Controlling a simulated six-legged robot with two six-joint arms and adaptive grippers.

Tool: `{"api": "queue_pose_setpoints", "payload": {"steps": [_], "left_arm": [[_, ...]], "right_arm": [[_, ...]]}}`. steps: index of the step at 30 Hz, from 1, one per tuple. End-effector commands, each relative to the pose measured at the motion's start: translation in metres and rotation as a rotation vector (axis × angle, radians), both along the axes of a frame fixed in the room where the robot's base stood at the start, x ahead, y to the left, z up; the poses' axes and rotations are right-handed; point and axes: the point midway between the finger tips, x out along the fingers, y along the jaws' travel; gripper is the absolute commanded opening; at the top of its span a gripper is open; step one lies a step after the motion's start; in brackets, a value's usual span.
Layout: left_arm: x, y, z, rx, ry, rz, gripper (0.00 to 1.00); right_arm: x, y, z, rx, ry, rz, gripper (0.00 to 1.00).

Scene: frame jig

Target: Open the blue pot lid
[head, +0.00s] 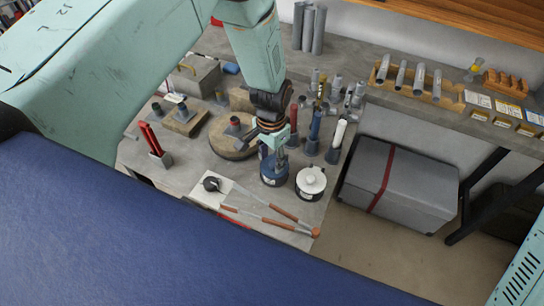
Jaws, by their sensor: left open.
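The blue pot (274,177) stands on the grey workbench, left of a white-lidded pot (311,180). My left gripper (271,153) points down right over the blue pot, its fingers at the lid. The gripper hides most of the lid, and I cannot tell whether the fingers touch it. The left gripper is open. My right gripper is not in view.
Upright tools with red, blue and white handles (338,133) stand close behind the pots. Long orange-handled tools (270,217) lie in front. A grey box with a red strap (400,185) sits on the floor at right.

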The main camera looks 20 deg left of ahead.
Motion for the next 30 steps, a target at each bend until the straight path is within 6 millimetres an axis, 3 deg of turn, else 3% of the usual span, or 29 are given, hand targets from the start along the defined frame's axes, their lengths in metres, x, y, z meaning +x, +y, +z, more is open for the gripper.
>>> {"api": "queue_pose_setpoints", "payload": {"steps": [10,26,30], "left_arm": [[0.0012,-0.0019,-0.0038,0.000,-0.001,-0.002,0.46],[0.0002,-0.0019,-0.0037,0.000,0.002,-0.002,0.01],[-0.0003,-0.0019,-0.0041,0.000,0.003,-0.002,0.00]], "right_arm": [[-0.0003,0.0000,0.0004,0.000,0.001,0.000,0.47],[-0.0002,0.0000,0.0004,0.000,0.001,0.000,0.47],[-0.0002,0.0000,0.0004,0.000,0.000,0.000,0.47]]}}
